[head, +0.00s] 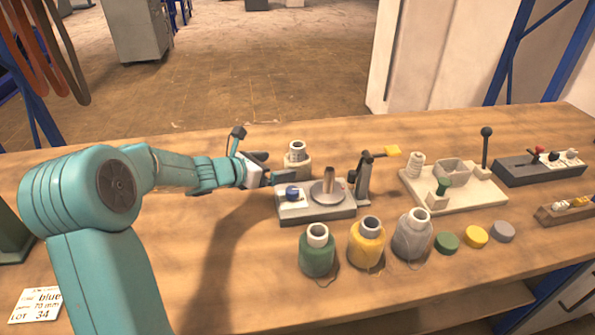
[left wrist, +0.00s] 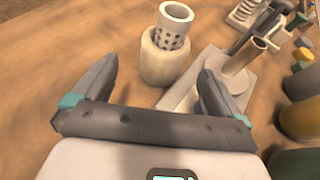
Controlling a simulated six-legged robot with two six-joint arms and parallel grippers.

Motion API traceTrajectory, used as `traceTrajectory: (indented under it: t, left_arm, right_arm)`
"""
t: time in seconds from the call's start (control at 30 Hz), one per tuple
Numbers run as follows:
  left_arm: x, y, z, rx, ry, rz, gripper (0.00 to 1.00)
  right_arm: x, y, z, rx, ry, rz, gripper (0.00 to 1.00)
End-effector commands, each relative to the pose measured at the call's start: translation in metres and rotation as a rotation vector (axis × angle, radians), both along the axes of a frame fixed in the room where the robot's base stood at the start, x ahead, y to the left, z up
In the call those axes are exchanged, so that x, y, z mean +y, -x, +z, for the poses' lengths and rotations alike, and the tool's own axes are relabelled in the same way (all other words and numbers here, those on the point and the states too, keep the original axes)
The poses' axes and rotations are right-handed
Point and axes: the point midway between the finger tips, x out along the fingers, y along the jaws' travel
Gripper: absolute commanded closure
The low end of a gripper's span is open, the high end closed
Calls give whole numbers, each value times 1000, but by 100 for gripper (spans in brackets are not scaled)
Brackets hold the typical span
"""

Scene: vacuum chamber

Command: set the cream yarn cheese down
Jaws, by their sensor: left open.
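The cream yarn cheese (head: 297,165) stands upright on the wooden bench, behind a small winding device (head: 318,207). A pale perforated tube sticks out of its top. In the left wrist view the cream yarn cheese (left wrist: 163,62) stands just beyond the fingertips, toward the gap between them. My left gripper (head: 268,168) is open and empty, at the left of the cheese in the head view. It also shows in the left wrist view (left wrist: 158,80), with both fingers spread apart. My right gripper is not in view.
Green (head: 317,255), yellow (head: 366,247) and grey (head: 412,238) yarn cheeses stand at the front. Coloured discs (head: 476,236) lie to their right. A pale board with a lever (head: 452,190) and a dark switch block (head: 540,168) stand farther right. The bench's left middle is clear.

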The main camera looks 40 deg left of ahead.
Motion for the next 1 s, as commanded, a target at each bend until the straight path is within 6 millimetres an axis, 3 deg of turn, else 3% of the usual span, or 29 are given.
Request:
traceTrajectory:
  t: [0.1,0.37,0.6,0.9,0.93,1.0]
  left_arm:
    - [-3,-21,-9,0,0,-3,0]
    - [-8,-42,-17,1,1,-3,0]
    - [-15,-75,-30,0,0,-2,0]
    - [-16,-81,-33,0,-1,-1,0]
    - [-16,-81,-33,0,-1,-1,6]
    - [-16,-81,-33,0,-1,-1,29]
  right_arm:
    - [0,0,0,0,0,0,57]
    - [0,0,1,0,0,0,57]
    - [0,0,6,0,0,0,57]
    - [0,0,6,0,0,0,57]
    - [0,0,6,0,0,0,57]
    - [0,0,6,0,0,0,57]
